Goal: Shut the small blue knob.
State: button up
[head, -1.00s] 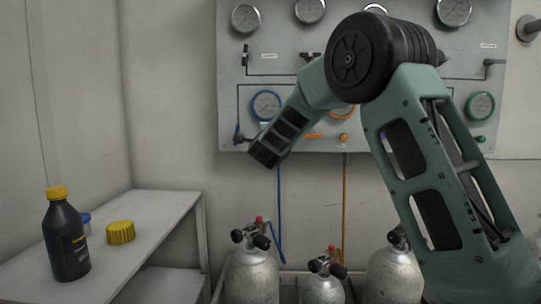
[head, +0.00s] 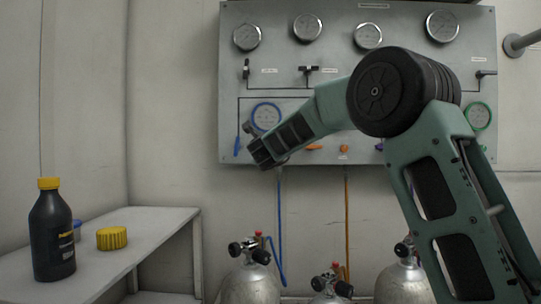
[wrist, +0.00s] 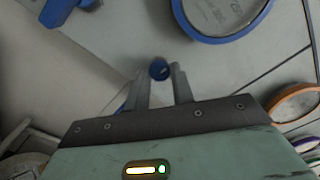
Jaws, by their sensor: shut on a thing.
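The small blue knob (wrist: 159,69) shows in the wrist view between the tips of my gripper (wrist: 160,82). The two grey fingers are closed on its sides and its round blue end faces the camera. In the head view my wrist covers the lower left of the grey panel (head: 232,60), just below the blue-ringed gauge (head: 266,116). The small blue knob is hidden there behind my arm. How far the knob is turned cannot be told.
A blue lever handle (wrist: 62,12) is close by at the upper left of the wrist view. An orange-ringed gauge (wrist: 296,103) is at the right. Gas cylinders (head: 250,285) stand below the panel. A shelf (head: 160,225) with a dark bottle (head: 52,235) and yellow cap (head: 112,238) is at left.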

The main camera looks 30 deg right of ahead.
dwell(0.4)
jog(key=o, duration=1)
jog(key=v, duration=1.7)
jog(key=shift+s, duration=0.2)
jog(key=shift+a, duration=0.15)
